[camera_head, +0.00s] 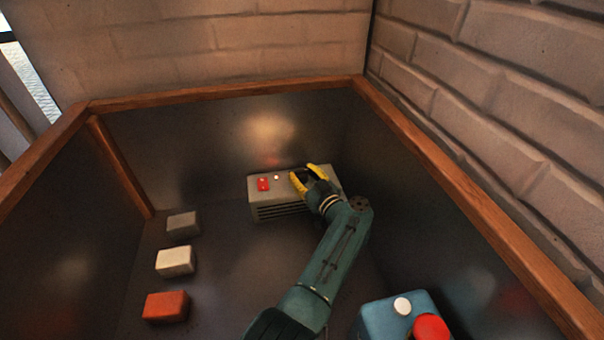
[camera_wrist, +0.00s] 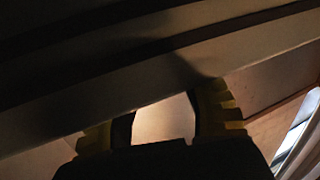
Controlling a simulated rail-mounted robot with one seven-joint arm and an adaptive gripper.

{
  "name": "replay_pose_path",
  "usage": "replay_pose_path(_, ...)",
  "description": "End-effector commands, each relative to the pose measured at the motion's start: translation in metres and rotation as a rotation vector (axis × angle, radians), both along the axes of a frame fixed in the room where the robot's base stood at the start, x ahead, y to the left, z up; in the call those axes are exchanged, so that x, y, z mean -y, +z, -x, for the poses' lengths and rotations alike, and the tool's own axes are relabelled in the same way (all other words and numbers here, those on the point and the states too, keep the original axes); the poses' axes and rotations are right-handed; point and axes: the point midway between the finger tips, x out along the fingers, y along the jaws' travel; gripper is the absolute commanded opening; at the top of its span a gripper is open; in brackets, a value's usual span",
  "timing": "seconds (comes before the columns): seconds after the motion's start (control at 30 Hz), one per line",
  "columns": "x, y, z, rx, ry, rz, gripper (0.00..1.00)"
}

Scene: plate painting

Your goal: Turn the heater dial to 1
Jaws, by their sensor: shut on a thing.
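The heater (camera_head: 280,212) is a pale grey box with dark slots on its front, standing by the back wall of the walled space. A red switch (camera_head: 263,184) and a small white light (camera_head: 276,177) are on the left of its top. My gripper (camera_head: 305,177), with yellow fingers, is at the right part of the heater's top, shut on the heater dial, which the fingers mostly hide. In the wrist view the heater's slotted side (camera_wrist: 120,80) fills the upper part and the yellow fingers (camera_wrist: 158,122) show below. The dial's marks and setting cannot be read.
A grey block (camera_head: 183,224), a white block (camera_head: 175,261) and a red block (camera_head: 165,306) stand in a row at left. A blue box (camera_head: 385,318) with a white button and a red button is at lower right. Wood-topped walls (camera_head: 460,200) enclose the space.

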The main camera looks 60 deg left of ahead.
Motion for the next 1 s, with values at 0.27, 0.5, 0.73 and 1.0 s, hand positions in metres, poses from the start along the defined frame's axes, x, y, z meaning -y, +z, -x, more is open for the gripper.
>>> replay_pose_path(0.27,0.0,-0.001,0.001,0.001,0.002,0.001,0.05)
replay_pose_path(0.5,0.0,-0.001,0.001,0.0,0.001,0.001,0.7)
replay_pose_path(0.73,0.0,0.0,0.0,0.0,0.001,0.001,0.7)
replay_pose_path(1.0,0.0,0.026,0.001,0.004,0.001,-0.002,0.7)
